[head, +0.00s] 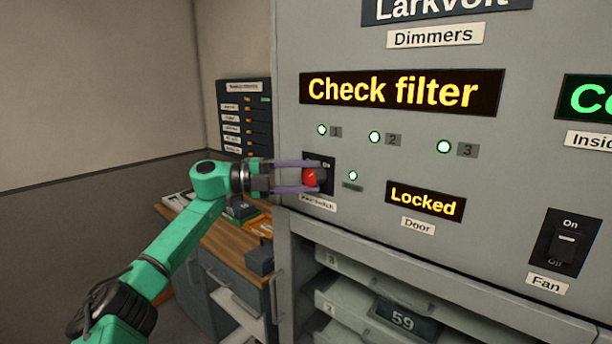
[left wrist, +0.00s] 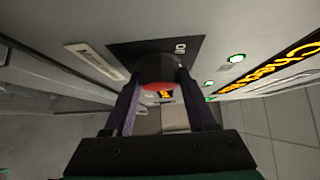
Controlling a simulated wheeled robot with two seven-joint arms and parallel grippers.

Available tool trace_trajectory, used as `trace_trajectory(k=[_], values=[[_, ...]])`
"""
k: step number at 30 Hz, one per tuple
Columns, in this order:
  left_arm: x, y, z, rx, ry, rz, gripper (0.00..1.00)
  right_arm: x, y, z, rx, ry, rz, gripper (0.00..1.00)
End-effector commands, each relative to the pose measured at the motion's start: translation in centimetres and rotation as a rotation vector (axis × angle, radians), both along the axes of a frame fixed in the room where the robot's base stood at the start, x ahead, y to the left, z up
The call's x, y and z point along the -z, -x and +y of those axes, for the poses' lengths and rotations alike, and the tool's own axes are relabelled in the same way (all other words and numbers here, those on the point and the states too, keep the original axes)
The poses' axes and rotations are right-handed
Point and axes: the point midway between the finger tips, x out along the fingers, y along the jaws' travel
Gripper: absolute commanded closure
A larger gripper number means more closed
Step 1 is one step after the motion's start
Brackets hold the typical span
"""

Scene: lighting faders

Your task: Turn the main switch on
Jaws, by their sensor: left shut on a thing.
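The main switch is a red rotary knob (head: 311,177) on a black plate (head: 326,163) marked "ON", low on the left side of the grey cabinet front. Its label (head: 318,203) below is partly hard to read. My left gripper (head: 312,176) reaches in from the left with its two purple fingers shut on the knob. In the left wrist view the fingers (left wrist: 160,92) lie on both sides of the dark knob body (left wrist: 160,69) with its red part (left wrist: 158,88). The exact angle of the knob is hard to tell. My right gripper is not in view.
The cabinet shows a "Check filter" display (head: 400,92), several lit green lamps and a "Locked" door display (head: 425,201). A fan switch (head: 565,243) is at the lower right. Drawers (head: 345,262) lie below. A wooden desk (head: 225,245) stands at left behind my arm.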

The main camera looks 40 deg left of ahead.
Motion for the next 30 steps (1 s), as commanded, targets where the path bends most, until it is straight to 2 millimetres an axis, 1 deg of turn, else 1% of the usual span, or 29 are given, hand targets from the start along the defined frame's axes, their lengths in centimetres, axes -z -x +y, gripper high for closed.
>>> trace_trajectory(k=[7, 8, 9, 10, 19, 22, 26, 29, 30], values=[[0.1, 0.0, 0.0, 0.0, -0.004, 0.001, 0.99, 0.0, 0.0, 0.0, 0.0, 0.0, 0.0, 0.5], [0.1, 0.0, 0.0, 0.0, -0.004, 0.001, 0.4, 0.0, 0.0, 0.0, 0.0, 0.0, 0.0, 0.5], [0.1, 0.0, 0.0, 0.0, -0.004, 0.001, 0.24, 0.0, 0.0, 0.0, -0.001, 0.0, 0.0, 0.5], [0.1, 0.0, 0.0, 0.0, -0.003, 0.001, 0.14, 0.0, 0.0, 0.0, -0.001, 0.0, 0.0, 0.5], [0.1, 0.0, 0.0, 0.0, -0.001, 0.0, 0.14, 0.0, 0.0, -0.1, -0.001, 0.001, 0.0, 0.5], [0.3, 0.3, 0.4, -0.001, -0.001, 0.001, 0.14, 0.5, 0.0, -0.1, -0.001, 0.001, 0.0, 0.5], [0.7, 1.6, 1.7, -0.003, -0.002, 0.002, 0.14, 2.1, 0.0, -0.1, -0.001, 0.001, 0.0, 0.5], [0.9, 3.3, 3.3, -0.005, -0.002, 0.002, 0.14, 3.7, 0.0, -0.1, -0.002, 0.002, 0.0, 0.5], [1.0, 4.1, 4.1, -0.005, -0.003, 0.001, 0.14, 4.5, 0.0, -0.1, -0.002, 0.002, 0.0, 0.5]])
